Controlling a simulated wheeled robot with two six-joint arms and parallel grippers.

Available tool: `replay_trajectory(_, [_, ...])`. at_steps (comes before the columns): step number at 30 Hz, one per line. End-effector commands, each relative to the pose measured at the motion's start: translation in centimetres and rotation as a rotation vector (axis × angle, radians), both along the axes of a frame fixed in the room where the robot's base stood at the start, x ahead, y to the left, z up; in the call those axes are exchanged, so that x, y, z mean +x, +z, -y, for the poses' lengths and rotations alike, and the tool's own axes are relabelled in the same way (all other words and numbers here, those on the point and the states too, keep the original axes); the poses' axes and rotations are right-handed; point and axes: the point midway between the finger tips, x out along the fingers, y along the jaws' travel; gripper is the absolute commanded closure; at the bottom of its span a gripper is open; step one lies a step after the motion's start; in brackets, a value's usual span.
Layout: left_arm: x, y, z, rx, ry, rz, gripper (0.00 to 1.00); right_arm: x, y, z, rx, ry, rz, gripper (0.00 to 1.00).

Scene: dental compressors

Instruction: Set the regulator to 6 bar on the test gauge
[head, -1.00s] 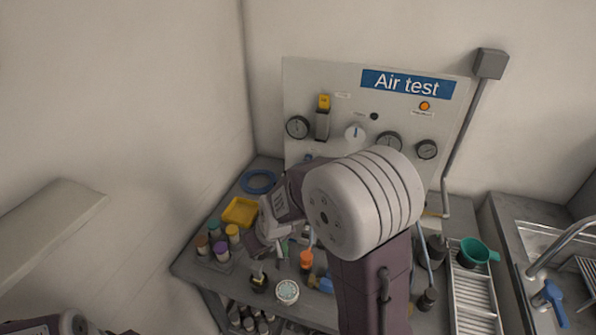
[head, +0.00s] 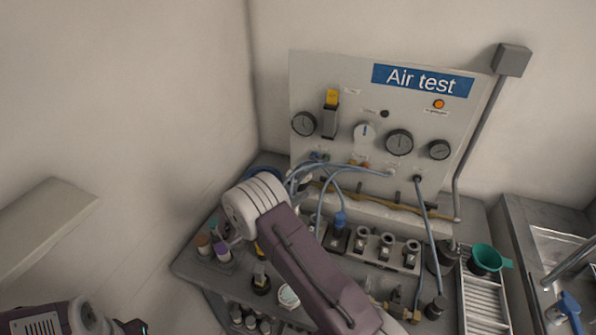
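The air test panel (head: 340,75) stands upright at the back of the bench. A white round knob with a blue mark (head: 364,133), which looks like the regulator, sits mid-panel. A large round gauge (head: 399,142) is just right of it, with smaller gauges at left (head: 304,123) and far right (head: 439,149). The needle readings are too small to read. My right gripper (head: 225,232) is low at the left of the bench, well away from the knob, mostly hidden behind its own wrist. My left arm shows only at the bottom left corner, its gripper end dark and unclear.
Blue hoses (head: 340,180) loop in front of the panel. A yellow-tagged block (head: 331,115) is left of the knob. Capped bottles (head: 222,251) stand at the bench's left. Space directly before the knob is clear.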

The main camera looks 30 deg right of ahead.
Motion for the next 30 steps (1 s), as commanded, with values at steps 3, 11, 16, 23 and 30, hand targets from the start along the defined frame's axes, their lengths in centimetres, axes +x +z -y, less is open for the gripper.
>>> replay_trajectory(3, [0.0, -0.1, 0.0, 0.000, 0.000, 0.000, 0.64, 3.4, 0.3, -1.9, -0.148, 0.130, -0.002, 0.67])
replay_trajectory(11, [0.0, 0.1, 0.0, 0.000, 0.000, 0.000, 0.64, 4.7, 0.7, -1.8, -0.190, 0.164, 0.003, 0.67])
replay_trajectory(16, [0.0, 0.5, 0.0, 0.000, 0.000, 0.000, 0.64, 6.2, 0.7, 1.3, -0.188, 0.160, 0.003, 0.67])
replay_trajectory(23, [0.0, 0.9, 0.0, 0.000, 0.000, 0.000, 0.64, 8.1, 0.6, 4.8, -0.187, 0.161, 0.002, 0.67])
replay_trajectory(30, [0.0, 0.9, 0.0, 0.000, 0.000, 0.000, 0.64, 8.6, 0.5, 5.5, -0.187, 0.164, 0.002, 0.67])
